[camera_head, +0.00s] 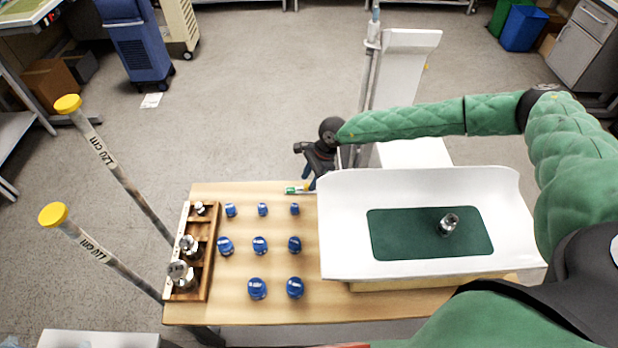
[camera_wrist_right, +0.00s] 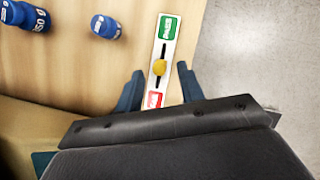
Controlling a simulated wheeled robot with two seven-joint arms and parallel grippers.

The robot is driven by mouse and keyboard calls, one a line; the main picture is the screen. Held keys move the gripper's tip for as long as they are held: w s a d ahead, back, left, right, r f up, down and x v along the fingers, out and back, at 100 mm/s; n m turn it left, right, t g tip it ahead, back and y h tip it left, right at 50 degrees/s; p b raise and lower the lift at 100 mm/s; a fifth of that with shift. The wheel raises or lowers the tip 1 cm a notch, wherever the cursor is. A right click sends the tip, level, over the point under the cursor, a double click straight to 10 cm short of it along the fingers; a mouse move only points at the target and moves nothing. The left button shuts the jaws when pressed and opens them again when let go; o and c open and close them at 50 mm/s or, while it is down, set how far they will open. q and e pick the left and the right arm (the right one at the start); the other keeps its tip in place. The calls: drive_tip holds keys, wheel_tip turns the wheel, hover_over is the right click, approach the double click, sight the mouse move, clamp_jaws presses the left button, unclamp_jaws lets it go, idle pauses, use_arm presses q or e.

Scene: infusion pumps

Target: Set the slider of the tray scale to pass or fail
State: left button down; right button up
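The slider is a narrow white strip (camera_wrist_right: 166,30) at the table's far edge, beside the tray scale (camera_head: 340,255). In the right wrist view it has a green PASS label at the top, a red FAIL label (camera_wrist_right: 153,99) at the bottom and a yellow knob (camera_wrist_right: 159,67) about midway along its dark slot. My right gripper (camera_wrist_right: 158,70) is open and empty, its fingers on either side of the strip near the knob. In the head view it (camera_head: 307,184) hangs over the slider, hiding part of it. My left gripper is not in view.
The scale's white tray has a green mat (camera_head: 390,245) with a metal weight (camera_head: 449,224) on it. Several blue weights (camera_head: 260,245) stand left of the scale, beside a wooden rack (camera_head: 207,270) of metal weights. Two yellow-capped poles (camera_head: 120,180) stand at the left.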

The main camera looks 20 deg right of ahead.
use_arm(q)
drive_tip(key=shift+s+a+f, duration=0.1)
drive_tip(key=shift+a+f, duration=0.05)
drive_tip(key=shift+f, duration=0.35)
use_arm(e)
drive_tip(key=shift+a+f, duration=0.15)
drive_tip(key=shift+f, duration=0.35)
clamp_jaws()
